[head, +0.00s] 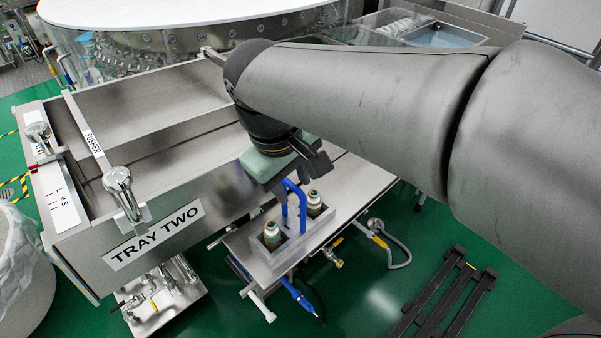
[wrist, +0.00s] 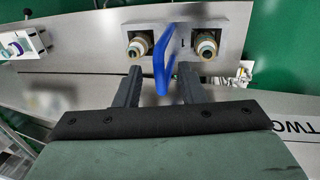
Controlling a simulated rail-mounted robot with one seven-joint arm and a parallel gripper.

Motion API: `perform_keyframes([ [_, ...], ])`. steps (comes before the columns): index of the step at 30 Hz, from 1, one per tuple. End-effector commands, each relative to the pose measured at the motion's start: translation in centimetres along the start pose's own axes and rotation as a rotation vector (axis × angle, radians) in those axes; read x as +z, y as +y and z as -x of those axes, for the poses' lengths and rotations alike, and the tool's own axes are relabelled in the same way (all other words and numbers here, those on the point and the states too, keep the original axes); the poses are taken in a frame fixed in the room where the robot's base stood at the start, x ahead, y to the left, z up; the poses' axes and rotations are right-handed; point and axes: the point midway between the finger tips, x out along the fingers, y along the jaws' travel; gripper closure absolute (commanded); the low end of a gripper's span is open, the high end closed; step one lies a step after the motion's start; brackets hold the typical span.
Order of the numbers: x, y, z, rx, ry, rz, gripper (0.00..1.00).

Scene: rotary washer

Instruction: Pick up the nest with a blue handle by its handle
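The nest (head: 286,252) is a grey block with a blue handle (head: 303,207) standing up from its middle. It sits on a metal shelf beside the tray marked TRAY TWO. A vial-like item stands in each side of the nest. In the wrist view the nest (wrist: 178,50) lies ahead of my gripper (wrist: 160,80), and the blue handle (wrist: 161,62) shows between the two fingertips. The fingers are apart, with a gap on both sides of the handle. My gripper (head: 288,180) is just above the handle in the head view; contact is hard to judge there.
The TRAY TWO bin (head: 155,240) stands left of the shelf (head: 350,185), with a metal lever (head: 122,190) on its edge. A blue-handled tool (head: 298,296) hangs below the shelf front. A black rack (head: 440,300) lies on the green floor at right.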

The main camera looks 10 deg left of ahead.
Motion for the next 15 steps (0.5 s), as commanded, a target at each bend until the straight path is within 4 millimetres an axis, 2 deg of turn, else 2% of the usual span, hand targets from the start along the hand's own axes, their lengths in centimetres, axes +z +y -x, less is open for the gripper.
perform_keyframes([
  [6, 0.1, 0.0, -3.0, -0.001, -0.003, 0.001, 0.64],
  [14, 0.0, 0.0, -3.4, -0.001, 0.0, 0.0, 0.64],
  [15, 0.0, 0.0, -3.4, 0.0, 0.0, 0.0, 0.67],
])
